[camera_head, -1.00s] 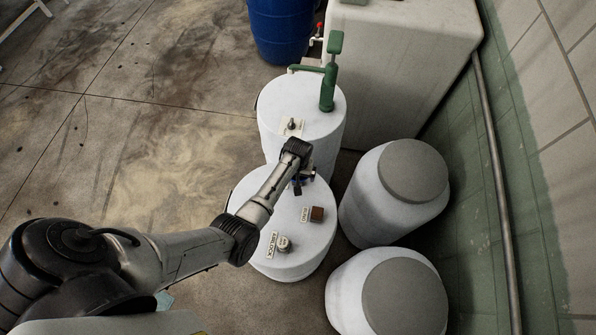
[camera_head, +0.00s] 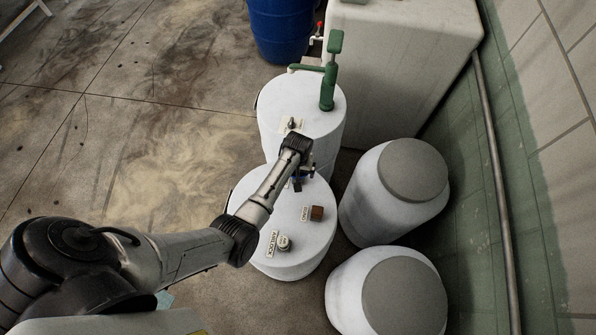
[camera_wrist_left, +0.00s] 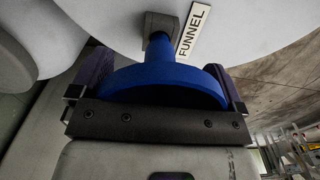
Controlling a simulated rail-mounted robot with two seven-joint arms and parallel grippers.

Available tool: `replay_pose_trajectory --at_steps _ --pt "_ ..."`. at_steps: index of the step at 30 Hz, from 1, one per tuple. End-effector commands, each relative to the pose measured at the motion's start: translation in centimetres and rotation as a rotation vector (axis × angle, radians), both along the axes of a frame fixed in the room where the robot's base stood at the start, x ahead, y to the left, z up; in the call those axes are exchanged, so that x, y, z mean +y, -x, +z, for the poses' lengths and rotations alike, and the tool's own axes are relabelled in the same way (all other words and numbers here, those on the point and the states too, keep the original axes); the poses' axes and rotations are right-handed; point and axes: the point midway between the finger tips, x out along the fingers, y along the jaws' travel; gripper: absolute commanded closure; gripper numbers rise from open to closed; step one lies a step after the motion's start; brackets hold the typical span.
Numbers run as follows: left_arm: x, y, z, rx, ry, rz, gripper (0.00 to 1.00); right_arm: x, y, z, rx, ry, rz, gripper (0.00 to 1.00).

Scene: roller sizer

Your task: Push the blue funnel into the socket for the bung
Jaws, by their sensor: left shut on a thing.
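The blue funnel (camera_wrist_left: 165,78) is between the two dark fingers of my left gripper (camera_wrist_left: 157,82) in the left wrist view. Its narrow stem points to a grey square socket (camera_wrist_left: 161,24) beside a FUNNEL label (camera_wrist_left: 194,30); I cannot tell how far the stem is inside. In the head view my left gripper (camera_head: 303,178) is shut on the funnel over the far part of the near white drum (camera_head: 262,205). A brown square piece (camera_head: 317,213) is beside the BUNG label (camera_head: 305,213), nearer than the gripper. The right gripper is out of view.
A round fitting (camera_head: 284,243) stands by the AIRLOCK label (camera_head: 272,243). A second white drum (camera_head: 275,105) behind carries a green hand pump (camera_head: 329,80). Two grey-lidded drums (camera_head: 413,170) stand right. A blue barrel (camera_head: 280,30) is at the back; open floor lies left.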

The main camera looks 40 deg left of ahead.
Motion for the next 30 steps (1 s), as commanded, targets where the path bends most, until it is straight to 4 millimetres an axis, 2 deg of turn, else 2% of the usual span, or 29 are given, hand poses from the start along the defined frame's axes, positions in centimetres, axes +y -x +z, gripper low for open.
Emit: replay_pose_trajectory --at_steps 3,12,18,24,30 --pt "-0.2 -0.1 2.1 -0.004 0.0 -0.001 0.29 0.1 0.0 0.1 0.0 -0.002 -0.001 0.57" --pt "-6.0 -0.1 5.1 -0.002 0.003 -0.003 0.29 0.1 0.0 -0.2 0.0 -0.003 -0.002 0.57" --pt "-9.2 -0.1 7.0 -0.001 0.002 -0.001 0.29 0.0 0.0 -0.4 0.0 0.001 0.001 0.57" --pt "-11.0 -0.1 8.2 0.0 0.001 -0.001 0.29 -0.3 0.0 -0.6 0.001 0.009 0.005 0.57" --pt "-11.6 -0.1 8.7 -0.001 -0.001 0.0 0.29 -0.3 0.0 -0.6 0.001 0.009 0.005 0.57"
